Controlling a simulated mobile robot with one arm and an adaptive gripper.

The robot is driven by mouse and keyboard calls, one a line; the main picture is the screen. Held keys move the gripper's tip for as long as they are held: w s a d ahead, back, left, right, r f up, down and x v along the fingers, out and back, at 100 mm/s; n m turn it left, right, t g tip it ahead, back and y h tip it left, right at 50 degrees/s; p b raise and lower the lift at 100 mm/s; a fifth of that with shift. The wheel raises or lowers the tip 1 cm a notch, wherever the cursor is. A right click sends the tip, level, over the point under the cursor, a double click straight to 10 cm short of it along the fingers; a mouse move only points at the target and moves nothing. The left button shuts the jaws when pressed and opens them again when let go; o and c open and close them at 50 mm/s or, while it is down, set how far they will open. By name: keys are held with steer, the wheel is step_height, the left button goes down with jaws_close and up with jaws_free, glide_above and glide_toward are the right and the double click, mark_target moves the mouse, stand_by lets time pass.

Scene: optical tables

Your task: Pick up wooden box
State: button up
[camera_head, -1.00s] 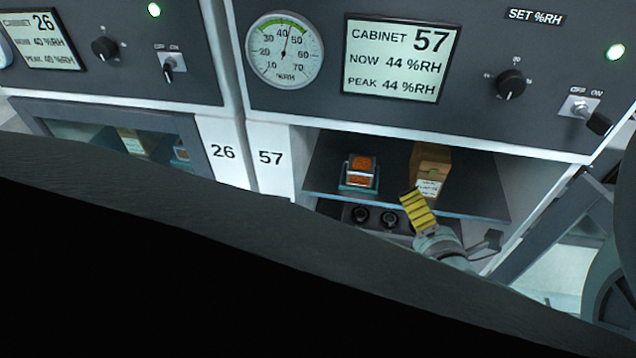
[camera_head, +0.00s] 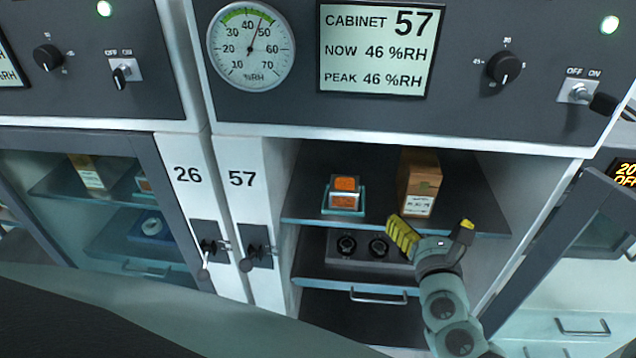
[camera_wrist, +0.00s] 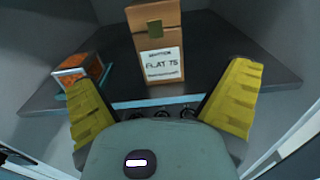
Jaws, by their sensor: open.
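The wooden box (camera_head: 419,183) stands upright on the upper shelf (camera_head: 378,213) of open cabinet 57, with a white label on its front. In the wrist view the wooden box (camera_wrist: 157,42) is straight ahead, and its label reads "FLAT 75". My gripper (camera_head: 434,232) is in front of the shelf, just below and near the box. In the wrist view its yellow fingers (camera_wrist: 168,110) are spread wide and empty, with the box beyond them and apart from them.
An orange-and-white item on a teal tray (camera_head: 344,194) sits left of the box; it also shows in the wrist view (camera_wrist: 78,73). Black round parts (camera_head: 378,247) lie on the lower shelf. The open glass door (camera_head: 565,245) stands at right. Cabinet 26 (camera_head: 90,200) is closed.

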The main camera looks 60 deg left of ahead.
steer(key=shift+p+x, duration=1)
steer(key=shift+x, duration=4.1)
steer(key=shift+s+a+f, duration=0.15)
steer(key=shift+c, duration=0.3)
steer(key=c, duration=1.2)
steer(key=shift+c, duration=0.2)
steer(key=shift+r, duration=0.5)
steer(key=r, duration=0.1)
steer(key=r+p, duration=0.1)
steer(key=r, duration=0.1)
steer(key=shift+s+d, duration=0.2)
steer(key=shift+d, duration=0.05)
steer(key=b, duration=0.4)
glide_toward(425, 180)
steer(key=shift+s+a+r, duration=0.1)
steer(key=shift+s+r, duration=0.05)
steer(key=shift+s, duration=0.55)
steer(key=shift+s+a+r, duration=0.1)
steer(key=shift+s+r, duration=0.1)
steer(key=shift+s, duration=0.55)
steer(key=shift+s+a+r, duration=0.1)
steer(key=shift+s+r, duration=0.05)
steer(key=shift+s, duration=0.55)
